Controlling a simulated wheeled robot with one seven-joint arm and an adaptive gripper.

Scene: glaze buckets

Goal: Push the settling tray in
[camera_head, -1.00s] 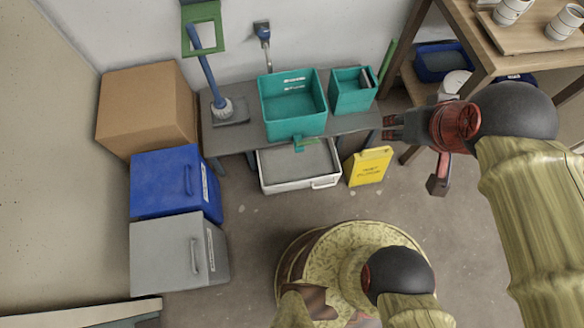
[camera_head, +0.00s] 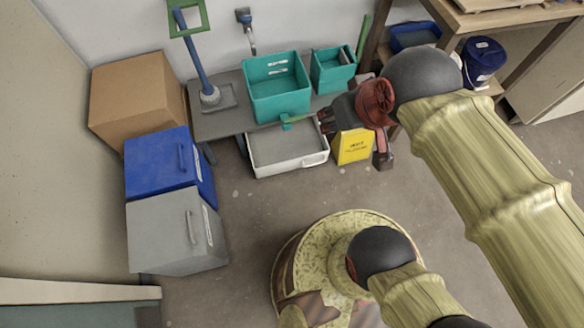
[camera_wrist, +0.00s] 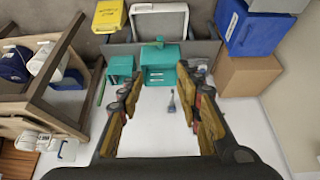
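The settling tray (camera_head: 292,168) is a white, shallow tray with a grey inside. It sits low under the grey bench, with much of it sticking out in front.
A teal tub (camera_head: 280,88) with a green tap stands on the bench (camera_head: 215,122) above the tray. A smaller teal tub (camera_head: 333,70) is beside it. A yellow sign (camera_head: 353,147) stands right of the tray. Blue and grey boxes are left. Floor in front is clear.

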